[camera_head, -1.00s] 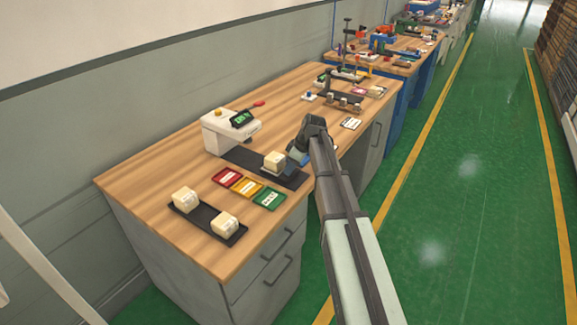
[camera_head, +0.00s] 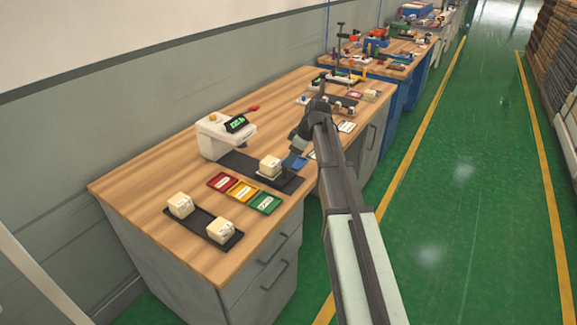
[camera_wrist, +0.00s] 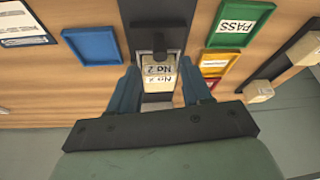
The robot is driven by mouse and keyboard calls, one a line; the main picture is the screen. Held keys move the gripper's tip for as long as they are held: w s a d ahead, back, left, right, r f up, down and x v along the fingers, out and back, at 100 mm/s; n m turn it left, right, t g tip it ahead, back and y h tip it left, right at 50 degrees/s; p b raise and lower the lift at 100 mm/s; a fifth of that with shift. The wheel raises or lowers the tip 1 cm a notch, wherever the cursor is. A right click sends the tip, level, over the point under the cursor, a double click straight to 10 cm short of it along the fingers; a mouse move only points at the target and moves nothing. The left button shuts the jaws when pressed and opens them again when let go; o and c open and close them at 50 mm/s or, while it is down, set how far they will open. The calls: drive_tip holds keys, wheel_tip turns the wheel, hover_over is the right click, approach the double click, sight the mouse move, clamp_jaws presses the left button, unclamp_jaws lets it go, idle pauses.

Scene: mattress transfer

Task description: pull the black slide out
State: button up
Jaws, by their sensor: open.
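The black slide (camera_head: 285,182) sticks out toward the bench's front edge from under the white machine (camera_head: 222,136). A small cream box (camera_head: 270,167) stands on it. In the wrist view the slide (camera_wrist: 157,12) shows beyond the box (camera_wrist: 158,75), which carries a "No 2" label. My gripper (camera_head: 293,161) is just right of the box. In the wrist view my gripper (camera_wrist: 155,82) is open, with a blue finger on each side of the box. I cannot tell whether the fingers touch it.
Red (camera_head: 223,181), yellow (camera_head: 243,190) and green (camera_head: 265,201) trays lie left of the slide. A black tray (camera_head: 200,222) with two cream boxes is further left. A blue tray (camera_wrist: 92,46) lies on the slide's other side. Wood at the far left is clear.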

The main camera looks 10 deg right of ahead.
drive_tip(key=v, duration=0.6)
drive_tip(key=shift+r, duration=0.15)
drive_tip(key=shift+s+d, duration=0.1)
drive_tip(key=shift+d, duration=0.1)
